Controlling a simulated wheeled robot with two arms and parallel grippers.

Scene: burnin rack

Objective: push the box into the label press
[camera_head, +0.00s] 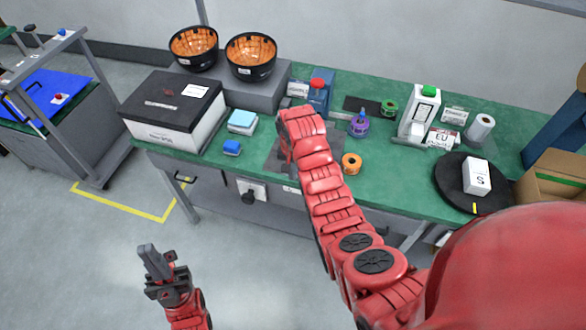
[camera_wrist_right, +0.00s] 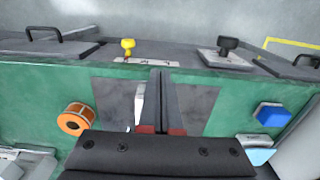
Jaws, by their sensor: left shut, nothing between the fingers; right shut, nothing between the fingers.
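A blue device with a red knob (camera_head: 319,92), which looks like the label press, stands at the back of the green table, just beyond my right wrist. A dark plate (camera_wrist_right: 198,104) lies on the table in the right wrist view. My right gripper (camera_wrist_right: 161,76) is shut and empty over this plate; my arm mostly hides it in the head view. A narrow white piece, perhaps the box (camera_wrist_right: 139,103), shows just left of the fingers, partly hidden; contact cannot be told. Another white box marked S (camera_head: 477,177) stands on a black round stand (camera_head: 449,187). My left gripper (camera_head: 149,250) is shut and empty, off the table.
An orange roll (camera_head: 352,163) and a blue block (camera_head: 232,148) lie either side of my right arm. A purple bottle (camera_head: 358,124) stands behind the roll. A large black-and-white box (camera_head: 173,108) and two orange-lined bowls (camera_head: 251,56) occupy the left. The floor around my left gripper is clear.

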